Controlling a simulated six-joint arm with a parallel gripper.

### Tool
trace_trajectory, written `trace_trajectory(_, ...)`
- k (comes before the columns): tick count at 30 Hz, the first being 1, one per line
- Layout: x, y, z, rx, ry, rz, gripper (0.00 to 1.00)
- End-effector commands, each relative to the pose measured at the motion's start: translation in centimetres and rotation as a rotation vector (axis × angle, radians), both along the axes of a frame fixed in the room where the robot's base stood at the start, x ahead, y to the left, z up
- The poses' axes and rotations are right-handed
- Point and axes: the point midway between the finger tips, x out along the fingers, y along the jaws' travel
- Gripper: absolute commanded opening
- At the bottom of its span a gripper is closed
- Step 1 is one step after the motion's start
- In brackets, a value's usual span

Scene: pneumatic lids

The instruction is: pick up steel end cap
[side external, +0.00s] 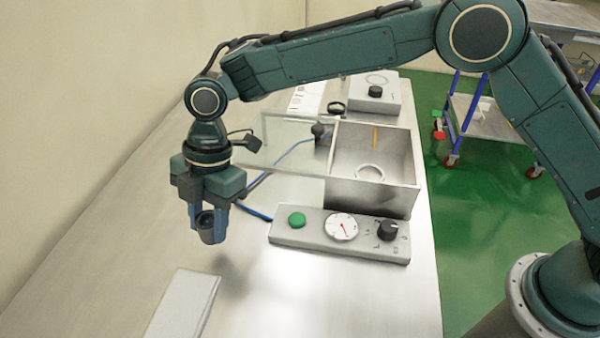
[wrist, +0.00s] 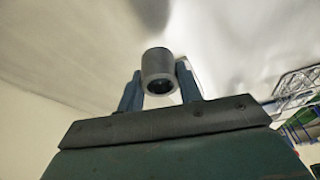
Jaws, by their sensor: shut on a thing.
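My gripper (side external: 208,228) is at the left of the side view, above the metal bench. Its two blue fingers are shut on a dark grey steel end cap (side external: 206,231), a short cylinder with an open end. The cap hangs clear of the bench, with a soft shadow below it. In the wrist view the steel end cap (wrist: 158,72) sits between the fingertips of my gripper (wrist: 160,86), its round opening facing the camera.
A metal box (side external: 372,190) with a ring inside and a clear panel on its left stands at the middle right. A control panel (side external: 340,235) with a green button, gauge and knob lies in front. A pale flat block (side external: 184,305) lies near the front. The bench's left side is clear.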

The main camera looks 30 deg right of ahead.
Motion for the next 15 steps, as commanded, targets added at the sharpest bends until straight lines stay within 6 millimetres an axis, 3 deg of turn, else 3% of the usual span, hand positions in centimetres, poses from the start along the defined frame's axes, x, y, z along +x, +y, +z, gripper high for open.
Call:
trace_trajectory(6, 0.1, 0.0, 3.5, 0.003, -0.004, 0.000, 0.00)
trace_trajectory(15, 0.0, 0.0, 5.5, 0.002, -0.002, 0.000, 0.00)
